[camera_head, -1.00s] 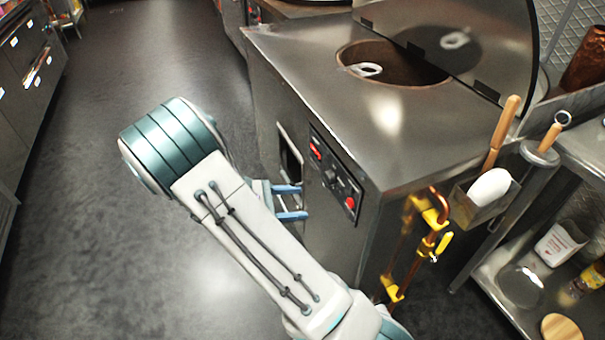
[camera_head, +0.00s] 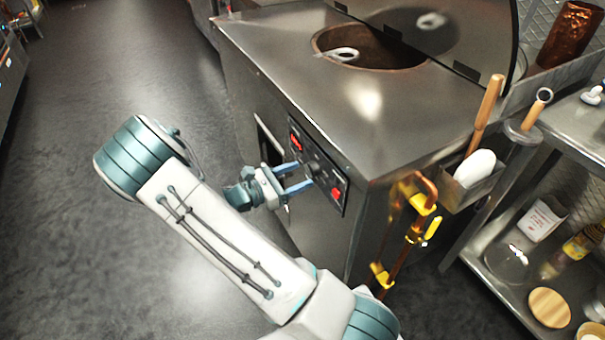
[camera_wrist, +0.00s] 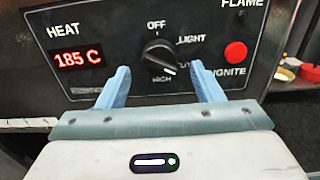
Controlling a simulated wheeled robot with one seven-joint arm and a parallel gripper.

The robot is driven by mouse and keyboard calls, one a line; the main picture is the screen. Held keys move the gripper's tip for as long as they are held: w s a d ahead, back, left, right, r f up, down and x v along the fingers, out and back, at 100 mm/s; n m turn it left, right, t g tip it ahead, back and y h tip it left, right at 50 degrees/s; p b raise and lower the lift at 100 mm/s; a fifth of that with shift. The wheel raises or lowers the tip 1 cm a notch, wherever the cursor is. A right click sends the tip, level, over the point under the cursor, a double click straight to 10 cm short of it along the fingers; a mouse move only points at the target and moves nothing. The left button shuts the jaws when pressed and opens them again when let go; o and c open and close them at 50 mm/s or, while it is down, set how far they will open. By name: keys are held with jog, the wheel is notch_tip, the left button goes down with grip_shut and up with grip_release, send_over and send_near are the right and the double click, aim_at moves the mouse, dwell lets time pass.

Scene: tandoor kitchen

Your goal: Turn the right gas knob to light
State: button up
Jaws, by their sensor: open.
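The gas knob (camera_wrist: 159,54) is a round black dial on the dark control panel (camera_wrist: 100,25) of the steel tandoor (camera_head: 350,120). Labels OFF, LIGHT and HIGH stand around it, with one more partly hidden by a finger.
The tandoor's round opening (camera_head: 368,48) is on top. Copper pipes with yellow fittings (camera_head: 411,230) run down its right side. A holder with wooden-handled tools (camera_head: 474,185) hangs at its corner, beside a steel shelf (camera_head: 520,290). The floor left is clear.

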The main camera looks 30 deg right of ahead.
aim_at(311, 170)
jog(key=shift+w+d, duration=0.1)
jog(key=shift+d, duration=1.2)
jog(key=c, duration=1)
jog(key=shift+a, duration=0.2)
jog(key=shift+d, duration=0.1)
jog(key=shift+d+n+p, duration=0.2)
jog(key=shift+n+p, duration=0.2)
jog(key=shift+p, duration=0.15)
